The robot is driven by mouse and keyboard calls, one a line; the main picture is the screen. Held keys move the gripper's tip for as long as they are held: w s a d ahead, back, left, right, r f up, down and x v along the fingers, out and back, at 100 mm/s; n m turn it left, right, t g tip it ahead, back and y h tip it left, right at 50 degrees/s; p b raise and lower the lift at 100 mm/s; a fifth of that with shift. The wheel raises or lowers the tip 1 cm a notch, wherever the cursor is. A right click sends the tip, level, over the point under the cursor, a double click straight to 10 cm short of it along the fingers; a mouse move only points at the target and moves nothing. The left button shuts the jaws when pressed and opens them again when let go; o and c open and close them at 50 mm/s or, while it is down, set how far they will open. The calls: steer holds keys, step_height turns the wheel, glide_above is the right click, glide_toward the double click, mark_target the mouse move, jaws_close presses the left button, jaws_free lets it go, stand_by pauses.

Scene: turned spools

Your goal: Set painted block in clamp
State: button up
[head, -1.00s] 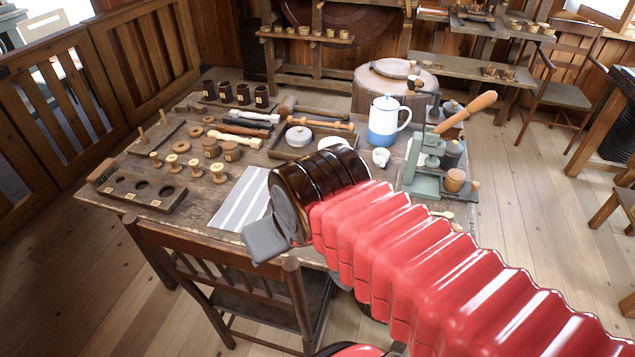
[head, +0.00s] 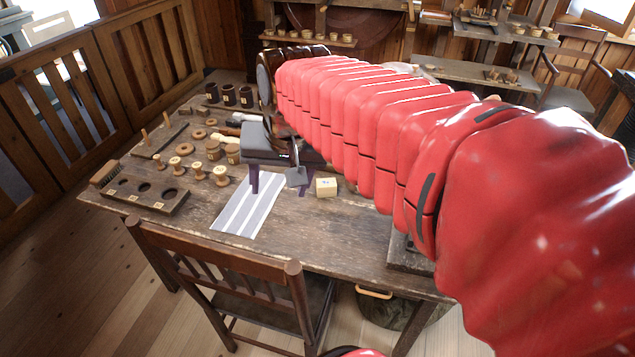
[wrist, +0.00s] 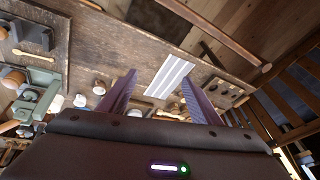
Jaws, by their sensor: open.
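A small cream block (head: 326,187) with a dark mark on top sits on the worn table, just right of my gripper in the head view; it looks like the painted block. My gripper (head: 281,188) is open and empty, its two purple fingers pointing down above the table near the striped cloth. In the wrist view, the fingers (wrist: 158,76) stand wide apart with bare table and cloth between and beyond them. A green metal device (wrist: 40,82), perhaps the clamp, shows at the left of the wrist view. In the head view my arm hides it.
A striped cloth (head: 248,205) lies at the table's front. A dark holed rack (head: 148,193), several wooden spools (head: 198,170) and dark cups (head: 229,95) stand to the left. A chair (head: 235,270) is against the front edge. Bare table shows right of the cloth.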

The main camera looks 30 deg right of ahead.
steer(key=w+d+m+g, duration=0.1)
steer(key=w+d+m, duration=0.45)
steer(key=w, duration=0.35)
steer(key=m+g+y, duration=0.2)
steer(key=m, duration=1)
glide_above(327, 183)
steer(key=s+d, duration=0.1)
step_height(327, 183, down, 19)
steer(key=shift+d+f, duration=0.25)
steer(key=shift+d, duration=0.25)
steer(key=f, duration=0.2)
steer(key=a+f, duration=0.1)
steer(key=f, duration=0.5)
steer(key=shift+w+a+f, duration=0.15)
steer(key=shift+w+f, duration=0.05)
steer(key=shift+w, duration=0.15)
steer(key=shift+f, duration=0.15)
steer(key=shift+w+a+f, duration=0.15)
steer(key=shift+a+f, duration=0.05)
steer(key=shift+f, duration=1.05)
steer(key=shift+w+a+f, duration=0.15)
steer(key=shift+f, duration=1.05)
